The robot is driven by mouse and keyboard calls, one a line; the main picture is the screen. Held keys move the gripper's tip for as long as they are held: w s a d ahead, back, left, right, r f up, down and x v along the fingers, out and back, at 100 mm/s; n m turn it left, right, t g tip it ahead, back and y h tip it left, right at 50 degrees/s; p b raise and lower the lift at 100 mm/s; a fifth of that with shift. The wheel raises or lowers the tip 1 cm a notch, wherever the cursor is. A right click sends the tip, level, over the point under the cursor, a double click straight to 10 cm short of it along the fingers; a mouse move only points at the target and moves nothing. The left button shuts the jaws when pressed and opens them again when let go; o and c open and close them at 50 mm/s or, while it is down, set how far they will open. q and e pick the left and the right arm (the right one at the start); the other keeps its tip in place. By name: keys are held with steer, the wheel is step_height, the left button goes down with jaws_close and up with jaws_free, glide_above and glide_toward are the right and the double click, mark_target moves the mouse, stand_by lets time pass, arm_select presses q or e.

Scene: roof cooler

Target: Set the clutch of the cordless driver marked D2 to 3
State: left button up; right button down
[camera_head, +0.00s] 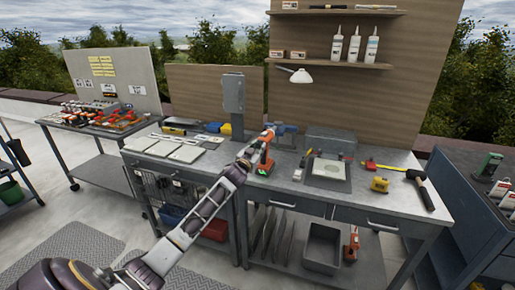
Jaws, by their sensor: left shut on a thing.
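An orange and black cordless driver (264,163) stands upright on the workbench, left of its middle. Its marking and its clutch number are too small to read. My left arm reaches in from the lower left, and my left gripper (268,134) is at the top of this driver, shut on it. The gripper and wrist partly hide the driver's head. A second, red driver-like tool (351,244) stands on the lower shelf at the right; no marking on it can be read. My right gripper is not in view.
The grey workbench (220,170) also bears flat pale panels (186,153), a grey box (330,142), a tray (329,182), a yellow tape measure (379,184) and a hammer (420,188). A grey post (236,115) rises behind the gripper. A lamp (300,75) hangs above.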

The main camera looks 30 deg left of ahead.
arm_select(q)
steer(key=shift+r+m+p, duration=0.1)
steer(key=shift+m+p, duration=0.3)
steer(key=shift+m, duration=1)
steer(key=m+p, duration=0.1)
steer(key=m, duration=0.1)
steer(key=shift+m, duration=0.4)
steer(key=shift+m+p, duration=0.55)
steer(key=shift+m, duration=0.25)
steer(key=m, duration=0.2)
steer(key=shift+m+p, duration=0.4)
steer(key=m, duration=0.2)
steer(key=shift+m+p, duration=0.3)
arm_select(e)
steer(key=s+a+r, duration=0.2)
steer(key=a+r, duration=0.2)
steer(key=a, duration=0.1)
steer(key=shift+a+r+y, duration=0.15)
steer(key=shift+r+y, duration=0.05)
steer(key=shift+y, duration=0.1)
arm_select(q)
steer(key=shift+m, duration=0.3)
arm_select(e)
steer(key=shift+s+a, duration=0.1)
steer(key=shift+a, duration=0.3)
